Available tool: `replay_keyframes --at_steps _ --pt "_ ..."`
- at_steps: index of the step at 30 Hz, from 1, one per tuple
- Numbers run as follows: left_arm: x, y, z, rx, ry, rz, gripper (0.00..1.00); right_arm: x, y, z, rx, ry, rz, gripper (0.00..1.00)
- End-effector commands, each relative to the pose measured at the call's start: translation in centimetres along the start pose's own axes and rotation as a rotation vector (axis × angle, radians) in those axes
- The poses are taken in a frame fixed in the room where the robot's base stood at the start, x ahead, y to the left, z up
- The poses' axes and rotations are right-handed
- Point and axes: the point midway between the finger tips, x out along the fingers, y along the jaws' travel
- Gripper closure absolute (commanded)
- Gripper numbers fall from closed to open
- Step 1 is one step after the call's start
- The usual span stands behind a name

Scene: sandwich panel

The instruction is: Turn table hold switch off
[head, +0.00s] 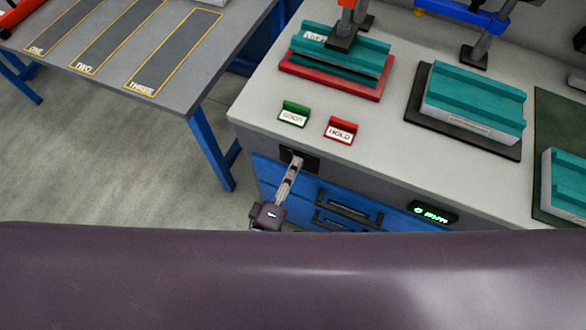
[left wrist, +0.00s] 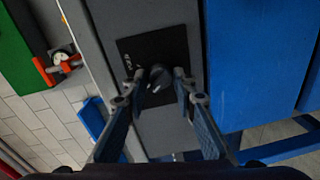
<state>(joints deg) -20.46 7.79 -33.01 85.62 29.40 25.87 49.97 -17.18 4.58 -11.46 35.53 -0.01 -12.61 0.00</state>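The hold switch is a small dark knob (left wrist: 158,77) on a black plate (left wrist: 158,48) on the bench front, with small white lettering on the plate. The plate also shows in the head view (head: 312,163), where the knob is hidden by my gripper. My left gripper (left wrist: 158,84) is at the plate with its two fingers apart, one on each side of the knob. A gap seems to show between the fingers and the knob. It also shows in the head view (head: 297,162). My right gripper is in neither view.
A green block (head: 293,114) and a red HOLD block (head: 341,130) stand on the bench top (head: 385,140) above the switch. Blue drawers (head: 345,205) and a green-lit display (head: 433,213) are to the right. A grey table (head: 180,85) stands at the left.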

Motion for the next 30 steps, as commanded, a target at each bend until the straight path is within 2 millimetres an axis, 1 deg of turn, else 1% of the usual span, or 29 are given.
replay_keyframes --at_steps 1,3,11,14,17,24,27,30 --pt "0.0 0.0 0.0 0.0 0.0 0.0 0.67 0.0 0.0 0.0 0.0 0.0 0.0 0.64" --pt "0.0 0.0 0.0 0.001 0.0 0.0 0.6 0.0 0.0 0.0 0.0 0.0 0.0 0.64" --pt "-0.1 0.0 0.0 0.002 0.0 0.0 0.6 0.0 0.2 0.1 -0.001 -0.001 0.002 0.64" --pt "-0.6 0.0 0.0 0.003 0.0 -0.001 0.6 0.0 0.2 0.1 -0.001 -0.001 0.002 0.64" --pt "-2.1 -0.2 0.1 0.003 -0.002 -0.004 0.6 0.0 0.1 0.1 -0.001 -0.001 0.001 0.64" --pt "-7.2 -0.1 0.1 0.003 -0.003 -0.004 0.6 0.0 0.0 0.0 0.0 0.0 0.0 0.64" --pt "-9.2 -0.1 0.1 0.003 -0.003 -0.004 0.6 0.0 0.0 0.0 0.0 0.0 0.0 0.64" --pt "-10.6 -0.1 0.0 0.003 -0.002 -0.002 0.6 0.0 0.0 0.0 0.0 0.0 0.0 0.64"
